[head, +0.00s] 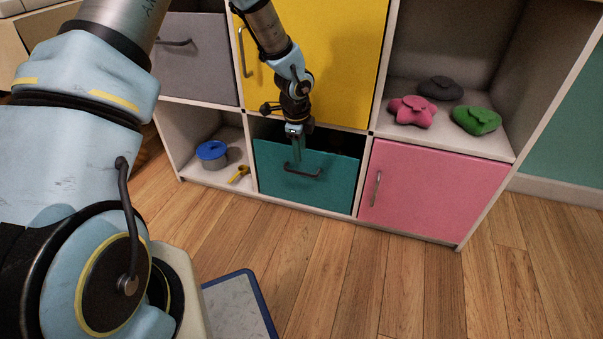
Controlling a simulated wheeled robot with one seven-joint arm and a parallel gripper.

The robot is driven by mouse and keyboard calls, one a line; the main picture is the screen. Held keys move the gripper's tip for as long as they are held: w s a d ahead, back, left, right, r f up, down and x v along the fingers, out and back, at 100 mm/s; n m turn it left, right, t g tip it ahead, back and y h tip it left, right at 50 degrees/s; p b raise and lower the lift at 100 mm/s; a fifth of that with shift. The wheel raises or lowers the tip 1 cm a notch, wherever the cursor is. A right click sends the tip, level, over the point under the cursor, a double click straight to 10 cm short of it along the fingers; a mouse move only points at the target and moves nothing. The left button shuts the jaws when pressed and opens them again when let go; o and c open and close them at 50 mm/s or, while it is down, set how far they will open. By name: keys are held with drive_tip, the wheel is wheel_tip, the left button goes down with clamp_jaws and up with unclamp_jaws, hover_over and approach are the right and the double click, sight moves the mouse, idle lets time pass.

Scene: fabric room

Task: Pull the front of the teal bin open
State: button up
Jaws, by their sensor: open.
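The teal bin (330,186) sits in the bottom row of a white shelf unit, between an open cubby and a pink door. A dark space shows above its front panel, behind my arm. A dark bar handle (303,171) is on the upper part of the front. My gripper (298,164) points down in front of the teal panel, with its fingertips at the handle. Its jaws are open. I cannot tell whether the fingers touch the handle or straddle it.
A yellow door (345,60) is above the bin and a pink door (435,190) is to its right. The left cubby holds a blue-lidded tin (212,152) and a yellow tool (239,174). Several pouches lie upper right. Wooden floor (360,280) in front is clear; a blue-edged board (238,305) lies lower left.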

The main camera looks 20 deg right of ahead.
sight(301, 173)
drive_tip(key=f+b, duration=0.1)
drive_tip(key=f, duration=0.1)
drive_tip(key=f+b, duration=0.1)
drive_tip(key=f, duration=0.2)
drive_tip(key=w+d+f+b, duration=0.1)
drive_tip(key=f, duration=0.2)
drive_tip(key=shift+f, duration=0.2)
clamp_jaws()
drive_tip(key=shift+w, duration=0.1)
idle(1.0)
